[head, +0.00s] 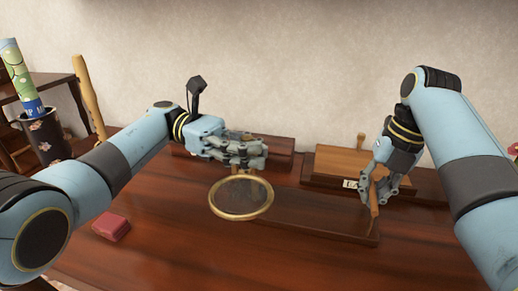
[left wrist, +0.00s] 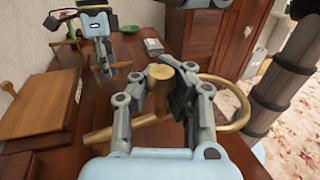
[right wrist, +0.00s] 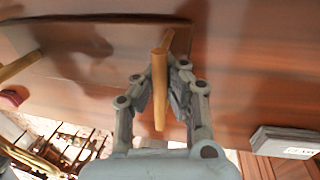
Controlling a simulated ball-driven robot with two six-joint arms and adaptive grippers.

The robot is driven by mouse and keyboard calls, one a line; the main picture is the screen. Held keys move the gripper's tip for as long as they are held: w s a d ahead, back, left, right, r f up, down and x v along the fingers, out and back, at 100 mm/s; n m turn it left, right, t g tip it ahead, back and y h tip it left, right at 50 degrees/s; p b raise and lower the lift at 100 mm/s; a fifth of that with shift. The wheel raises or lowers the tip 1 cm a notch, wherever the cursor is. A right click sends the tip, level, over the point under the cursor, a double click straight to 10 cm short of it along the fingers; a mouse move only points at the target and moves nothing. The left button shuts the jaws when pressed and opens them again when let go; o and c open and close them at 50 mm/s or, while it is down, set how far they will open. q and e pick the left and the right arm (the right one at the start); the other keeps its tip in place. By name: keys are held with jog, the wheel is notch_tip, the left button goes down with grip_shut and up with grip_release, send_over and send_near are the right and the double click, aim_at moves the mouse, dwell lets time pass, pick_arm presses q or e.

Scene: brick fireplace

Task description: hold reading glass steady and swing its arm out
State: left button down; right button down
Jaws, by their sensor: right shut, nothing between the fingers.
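The reading glass has a round lens in a brass ring (head: 241,197), level above the desk just below my left gripper (head: 250,152). In the left wrist view, the ring (left wrist: 245,113) reaches out to the right of a round-topped wooden post (left wrist: 160,78). My left fingers (left wrist: 158,95) close on this post from both sides. A wooden rod (left wrist: 113,130) sticks out to the left of the post. My right gripper (head: 376,193) is shut and empty.
A flat dark board (head: 310,217) lies under the glass and peg. A wooden box with a knob (head: 345,163) stands behind, between the grippers. A red block (head: 111,227) lies front left, and a dark mug (head: 42,136) stands far left.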

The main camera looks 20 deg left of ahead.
aim_at(252, 139)
pick_arm(q)
jog(key=shift+s+a+g, duration=0.1)
jog(key=shift+a+g, duration=0.05)
jog(key=shift+g, duration=0.15)
jog(key=c, duration=1.1)
grip_release()
jog(key=shift+m, duration=0.3)
notch_tip(252, 139, up, 10)
